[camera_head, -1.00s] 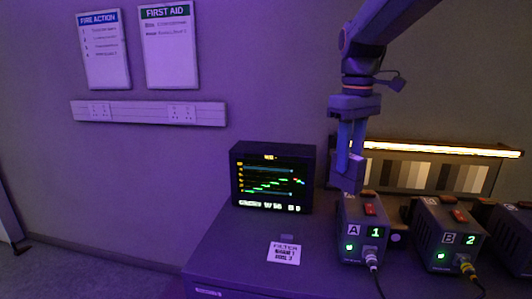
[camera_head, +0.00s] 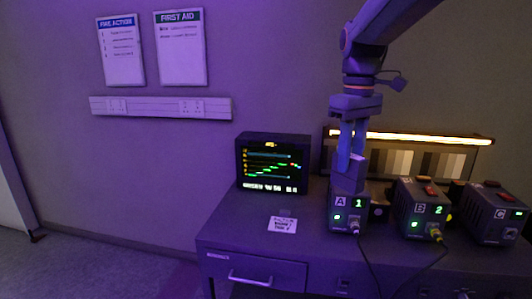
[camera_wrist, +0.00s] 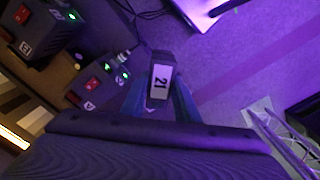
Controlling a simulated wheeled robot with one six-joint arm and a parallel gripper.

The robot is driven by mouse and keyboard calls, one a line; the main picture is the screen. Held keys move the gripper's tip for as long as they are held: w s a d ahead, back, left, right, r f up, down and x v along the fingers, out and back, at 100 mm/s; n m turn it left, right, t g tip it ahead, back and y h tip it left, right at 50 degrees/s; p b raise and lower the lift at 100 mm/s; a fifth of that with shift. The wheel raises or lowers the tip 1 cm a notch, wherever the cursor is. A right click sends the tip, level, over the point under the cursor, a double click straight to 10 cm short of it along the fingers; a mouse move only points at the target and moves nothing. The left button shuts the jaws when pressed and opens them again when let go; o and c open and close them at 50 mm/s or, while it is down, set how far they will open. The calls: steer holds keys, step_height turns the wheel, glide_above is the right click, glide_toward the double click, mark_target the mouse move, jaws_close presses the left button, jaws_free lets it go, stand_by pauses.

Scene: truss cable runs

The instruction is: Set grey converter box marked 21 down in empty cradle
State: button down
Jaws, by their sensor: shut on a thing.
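My gripper (camera_head: 352,145) is shut on the grey converter box (camera_head: 348,174), held between its two blue fingers. In the wrist view the box (camera_wrist: 162,72) shows a white label reading 21, and the fingers (camera_wrist: 158,100) grip its sides. In the head view the held box overlaps the top of unit A, and I cannot tell whether they touch. I cannot make out an empty cradle in either view.
Units A (camera_head: 344,213), B (camera_head: 421,208) and C (camera_head: 494,213) stand along the desk, with cables hanging in front. A monitor (camera_head: 272,163) stands left of them, near a paper card (camera_head: 282,225). In the wrist view a silver truss (camera_wrist: 288,138) lies at lower right.

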steer(key=s+f+m, duration=0.2)
steer(key=f+m, duration=0.1)
steer(key=f, duration=1.8)
steer(key=s+f+m, duration=0.2)
steer(key=f+m, duration=0.1)
steer(key=f, duration=1.8)
steer(key=shift+m, duration=0.4)
